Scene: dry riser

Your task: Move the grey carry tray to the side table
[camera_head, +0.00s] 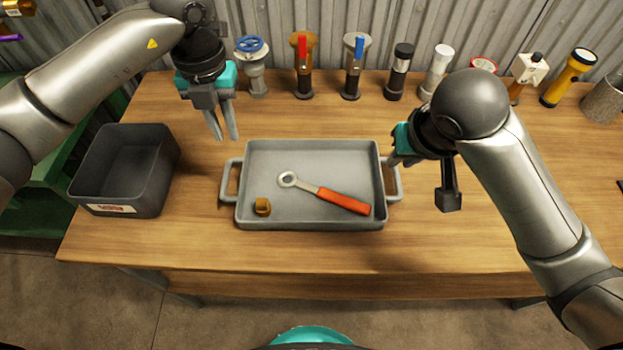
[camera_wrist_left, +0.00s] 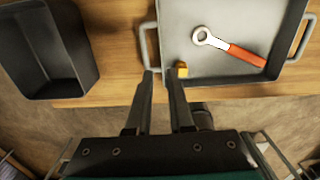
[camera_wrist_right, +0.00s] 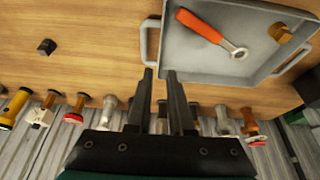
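The grey carry tray (camera_head: 330,163) lies on the wooden workbench with a loop handle at each end. It holds a ring-ended tool with an orange-red handle (camera_head: 343,201) and a small brass fitting (camera_head: 262,207). My left gripper (camera_head: 223,136) is open and empty, above the bench behind the tray's left handle (camera_head: 229,180); the tray also shows in the left wrist view (camera_wrist_left: 230,15). My right gripper (camera_head: 396,160) is open and empty near the right handle (camera_head: 394,183), apart from it in the right wrist view (camera_wrist_right: 160,73). I cannot identify the side table.
A dark open bin (camera_head: 150,195) stands left of the tray. A small black block (camera_head: 449,201) is on the bench to the right. Several valves, fittings and a yellow torch (camera_head: 569,78) line the back edge. A green structure (camera_head: 55,185) is at the far left.

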